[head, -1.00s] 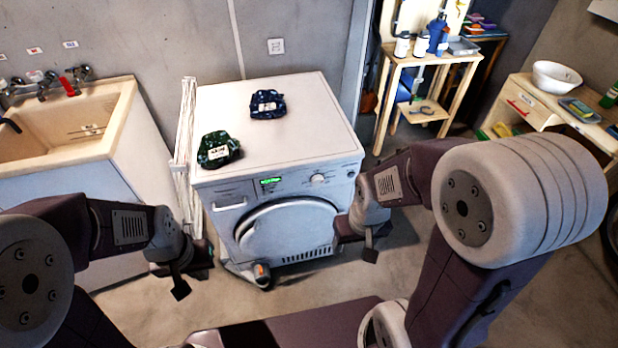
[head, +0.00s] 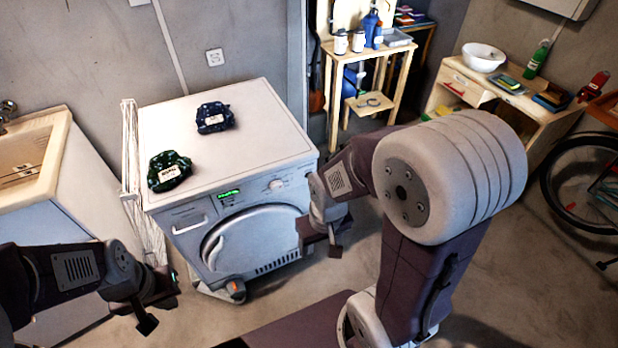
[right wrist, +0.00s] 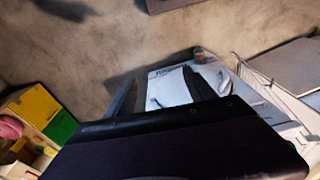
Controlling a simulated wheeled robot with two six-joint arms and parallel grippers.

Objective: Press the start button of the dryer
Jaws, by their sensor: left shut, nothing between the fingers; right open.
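The white dryer (head: 240,140) stands against the wall in the head view, its round door (head: 250,237) closed. A lit green display (head: 229,193) and a round knob (head: 276,184) sit on its front panel. I cannot make out the start button clearly at this size. My right gripper (head: 322,240) is open, in front of and to the right of the dryer's door, below the panel. My left gripper (head: 152,308) is shut and empty, low at the dryer's left front. The dryer (right wrist: 190,85) also shows partly in the right wrist view, behind a dark part of mine.
A green packet (head: 169,171) and a dark blue packet (head: 214,118) lie on the dryer's top. A folded white rack (head: 135,180) and a sink (head: 35,165) stand at left. A wooden shelf (head: 372,52), a bench (head: 500,95) and a bicycle (head: 590,185) are at right.

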